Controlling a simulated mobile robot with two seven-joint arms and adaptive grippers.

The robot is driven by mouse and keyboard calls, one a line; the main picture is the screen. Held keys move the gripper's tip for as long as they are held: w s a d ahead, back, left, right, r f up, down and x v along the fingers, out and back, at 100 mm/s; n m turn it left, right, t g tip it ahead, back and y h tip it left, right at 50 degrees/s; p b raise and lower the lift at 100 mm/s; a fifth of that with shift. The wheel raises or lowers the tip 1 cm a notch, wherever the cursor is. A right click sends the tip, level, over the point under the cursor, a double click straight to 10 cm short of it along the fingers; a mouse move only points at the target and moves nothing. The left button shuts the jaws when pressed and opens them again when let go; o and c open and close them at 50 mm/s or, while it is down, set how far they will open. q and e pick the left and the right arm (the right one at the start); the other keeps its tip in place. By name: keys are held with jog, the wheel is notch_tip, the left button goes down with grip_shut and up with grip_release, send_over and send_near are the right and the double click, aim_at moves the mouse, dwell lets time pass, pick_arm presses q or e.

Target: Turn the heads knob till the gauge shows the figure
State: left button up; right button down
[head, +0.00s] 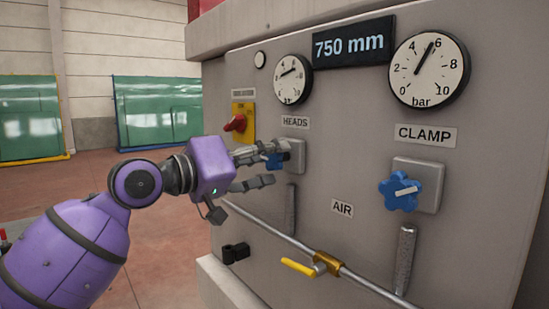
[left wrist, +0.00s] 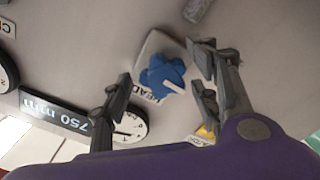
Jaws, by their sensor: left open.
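The blue heads knob (head: 274,162) sits on a grey square plate below the HEADS label (head: 295,122), partly hidden by my fingers in the head view. My left gripper (head: 276,165) is open at the knob, one finger above and one below it. In the left wrist view the knob (left wrist: 164,74), with a white mark on it, lies between the spread fingers; I cannot tell whether they touch it. The gauge above HEADS (head: 292,80) is a round white dial; its needle is too small to read exactly. My right gripper is out of view.
A second blue knob (head: 400,191) sits under CLAMP, below a larger bar gauge (head: 429,69). A red switch on yellow (head: 240,121) is close left of my fingers. A 750 mm display (head: 354,44) is above. A pipe with a yellow-handled valve (head: 299,267) runs below.

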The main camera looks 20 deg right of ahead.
pick_arm(q)
jog(key=shift+x, duration=1)
jog(key=shift+a, duration=0.1)
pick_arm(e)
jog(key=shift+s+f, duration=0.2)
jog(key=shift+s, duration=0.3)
pick_arm(q)
jog(key=shift+c, duration=0.5)
jog(key=c, duration=1)
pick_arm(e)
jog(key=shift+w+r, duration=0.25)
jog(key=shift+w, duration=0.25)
